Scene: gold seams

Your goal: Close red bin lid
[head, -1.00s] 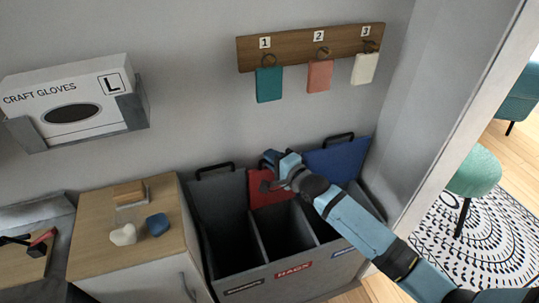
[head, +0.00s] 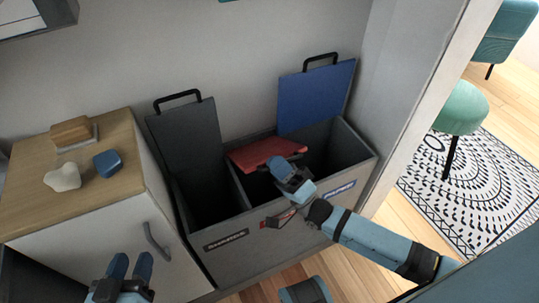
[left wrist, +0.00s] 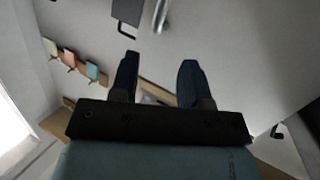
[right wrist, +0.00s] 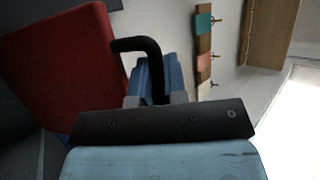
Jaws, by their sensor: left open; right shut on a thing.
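The red lid (head: 262,152) of the middle compartment is tilted forward, partly lowered over the three-part grey bin (head: 225,255). My right gripper (head: 281,168) is at the lid's front. In the right wrist view the gripper (right wrist: 158,80) is shut on the lid's black handle (right wrist: 135,44), with the red lid (right wrist: 65,75) to the left. The handle is mostly hidden in the head view. My left gripper (head: 131,268) is open and empty, low in front of the cabinet; its fingers show apart in the left wrist view (left wrist: 157,80).
The dark grey lid (head: 185,135) and blue lid (head: 315,97) stand open against the wall on either side. A wood-topped cabinet (head: 30,200) with small objects stands left of the bin. A wall edge (head: 425,80) is close on the right.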

